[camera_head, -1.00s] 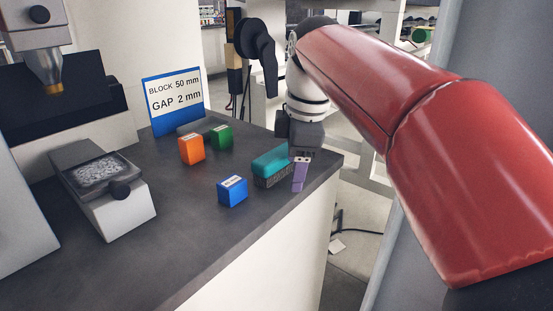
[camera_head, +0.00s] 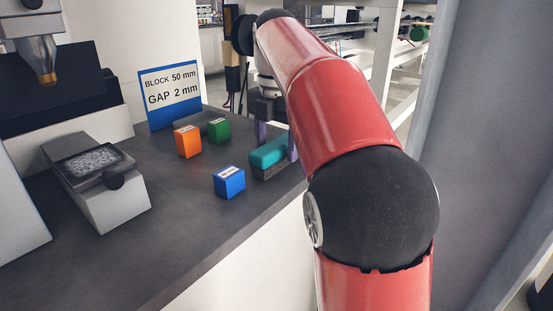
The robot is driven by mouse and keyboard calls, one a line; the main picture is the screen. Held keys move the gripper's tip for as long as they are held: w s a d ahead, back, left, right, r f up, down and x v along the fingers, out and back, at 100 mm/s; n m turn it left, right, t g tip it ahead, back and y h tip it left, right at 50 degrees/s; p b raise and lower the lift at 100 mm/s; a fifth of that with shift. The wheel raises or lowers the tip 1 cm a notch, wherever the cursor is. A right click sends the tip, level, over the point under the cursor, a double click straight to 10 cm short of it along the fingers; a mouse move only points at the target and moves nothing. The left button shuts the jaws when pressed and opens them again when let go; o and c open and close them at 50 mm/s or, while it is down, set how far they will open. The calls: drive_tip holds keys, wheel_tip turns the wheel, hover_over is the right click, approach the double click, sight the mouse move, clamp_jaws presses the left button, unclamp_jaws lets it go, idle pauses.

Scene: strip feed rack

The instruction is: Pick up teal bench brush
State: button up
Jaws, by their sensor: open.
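The teal bench brush (camera_head: 267,154), a teal block above dark bristles, lies on the dark bench top near its right edge. My gripper (camera_head: 278,147) is open at the brush's far right end. One purple finger stands behind the brush, its tip hidden by it. The other finger is at the brush's right end, close to my red arm. I cannot tell whether either finger touches the brush. My arm hides part of the gripper's surroundings.
A blue block (camera_head: 229,182) is just left of the brush. An orange block (camera_head: 188,142) and a green block (camera_head: 218,130) stand farther back, before a sign (camera_head: 171,95). A grey device (camera_head: 120,207) is at left. The front of the bench is clear.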

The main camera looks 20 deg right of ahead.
sight(277, 143)
wheel_tip(277, 143, down, 2)
drive_tip(key=shift+f, duration=0.1)
drive_tip(key=c, duration=1.1)
wheel_tip(277, 143, up, 10)
drive_tip(key=p, duration=0.3)
drive_tip(key=o, duration=0.5)
drive_tip(key=shift+c, duration=0.2)
drive_tip(key=c, duration=0.3)
